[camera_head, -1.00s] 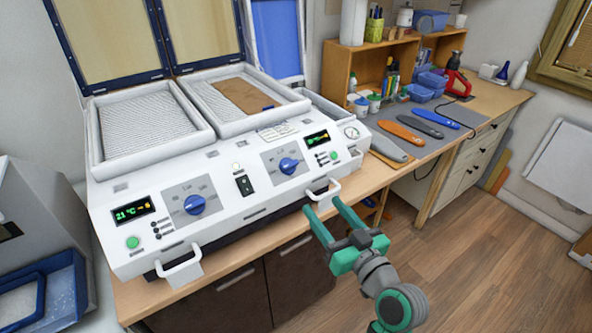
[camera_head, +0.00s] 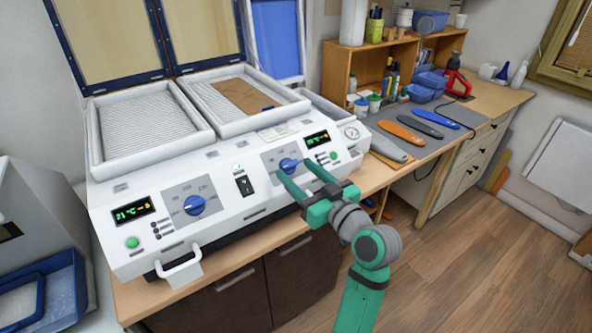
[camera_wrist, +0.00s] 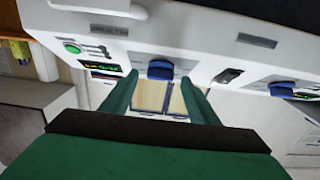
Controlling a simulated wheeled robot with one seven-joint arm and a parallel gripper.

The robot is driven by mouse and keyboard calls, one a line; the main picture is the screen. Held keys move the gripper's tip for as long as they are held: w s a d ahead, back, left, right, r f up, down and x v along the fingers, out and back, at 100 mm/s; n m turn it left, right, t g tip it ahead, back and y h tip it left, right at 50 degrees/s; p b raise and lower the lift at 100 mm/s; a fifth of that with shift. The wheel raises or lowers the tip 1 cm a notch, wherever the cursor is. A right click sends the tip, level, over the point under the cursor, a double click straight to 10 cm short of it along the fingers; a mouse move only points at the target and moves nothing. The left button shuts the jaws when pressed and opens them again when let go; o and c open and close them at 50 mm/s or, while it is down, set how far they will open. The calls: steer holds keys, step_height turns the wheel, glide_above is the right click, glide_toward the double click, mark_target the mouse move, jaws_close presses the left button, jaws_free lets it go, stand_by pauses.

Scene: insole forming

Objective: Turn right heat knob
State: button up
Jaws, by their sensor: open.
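The right heat knob (camera_head: 288,166) is a blue dial on the right half of the white machine's sloped front panel. In the wrist view the right heat knob (camera_wrist: 160,69) shows just ahead, between and beyond the fingertips. My gripper (camera_head: 297,170) is open and empty. Its two green fingers point at the panel close to the knob, one fingertip to its lower left and one to its upper right in the head view. I cannot tell whether either fingertip touches it. The left heat knob (camera_head: 194,205) is a matching blue dial; it also shows in the wrist view (camera_wrist: 281,88).
The white machine (camera_head: 215,265) stands on a wooden bench. A black switch (camera_head: 244,185) lies between the knobs. A front handle (camera_head: 180,268) juts out at lower left. Several insoles (camera_head: 403,130) lie on a grey mat at right.

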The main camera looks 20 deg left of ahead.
steer(key=shift+w+a, duration=0.4)
steer(key=shift+a, duration=0.15)
steer(key=c, duration=1.1)
steer(key=shift+o, duration=0.2)
steer(key=shift+a+m+t, duration=0.1)
steer(key=shift+m+t, duration=0.2)
steer(key=m+t+h, duration=0.1)
steer(key=m, duration=0.1)
steer(key=m+t+h, duration=0.1)
steer(key=m, duration=0.1)
steer(key=m+h, duration=0.1)
steer(key=h, duration=0.1)
steer(key=shift+s+a+m+t, duration=0.35)
steer(key=shift+m+t, duration=0.05)
steer(key=shift+s+a+r+m+t+h, duration=0.15)
steer(key=shift+m+t+h, duration=0.1)
steer(key=shift+m+h, duration=1)
steer(key=shift+w+a+m+t+h, duration=0.1)
steer(key=shift+m+t+h, duration=0.15)
steer(key=shift+m+h, duration=0.95)
steer(key=shift+m, duration=0.35)
steer(key=o, duration=1.1)
steer(key=shift+c, duration=0.2)
